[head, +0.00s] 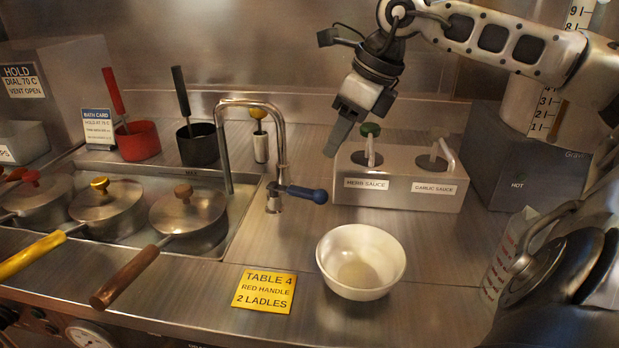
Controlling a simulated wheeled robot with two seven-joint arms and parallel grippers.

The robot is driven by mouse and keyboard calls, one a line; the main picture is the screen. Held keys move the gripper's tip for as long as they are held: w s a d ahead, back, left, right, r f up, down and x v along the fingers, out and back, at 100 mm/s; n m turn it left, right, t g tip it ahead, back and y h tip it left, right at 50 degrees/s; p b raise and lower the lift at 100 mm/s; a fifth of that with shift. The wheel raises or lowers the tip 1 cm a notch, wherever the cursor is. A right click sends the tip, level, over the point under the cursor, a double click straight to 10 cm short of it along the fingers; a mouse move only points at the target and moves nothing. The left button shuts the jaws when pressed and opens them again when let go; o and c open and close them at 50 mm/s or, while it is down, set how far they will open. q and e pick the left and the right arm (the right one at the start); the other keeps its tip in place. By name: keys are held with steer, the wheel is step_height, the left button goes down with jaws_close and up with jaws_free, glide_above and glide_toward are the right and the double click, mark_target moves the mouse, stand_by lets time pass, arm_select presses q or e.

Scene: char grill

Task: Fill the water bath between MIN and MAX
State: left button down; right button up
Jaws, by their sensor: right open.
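The water bath (243,208) is a sunken steel basin at the left with several lidded pots in it. A MAX mark shows on its back wall; I cannot make out a MIN mark or a water level. A steel tap (279,140) stands at the bath's right edge, its curved spout over the basin. Its blue lever (308,194) points right; no stream is visible. My right gripper (337,142) is open and empty, pointing down above the counter, right of the tap and apart from its lever. My left gripper is not in view.
A white bowl (361,262) and yellow Table 4 card (264,290) lie in front of the tap. A sauce holder (398,187) stands behind the bowl. Red (138,141) and black (198,146) ladle cups stand behind the bath.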

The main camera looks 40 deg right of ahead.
mark_target(310, 191)
steer(key=x, duration=1.1)
steer(key=shift+f, duration=0.1)
jaws_close()
steer(key=shift+d, duration=0.1)
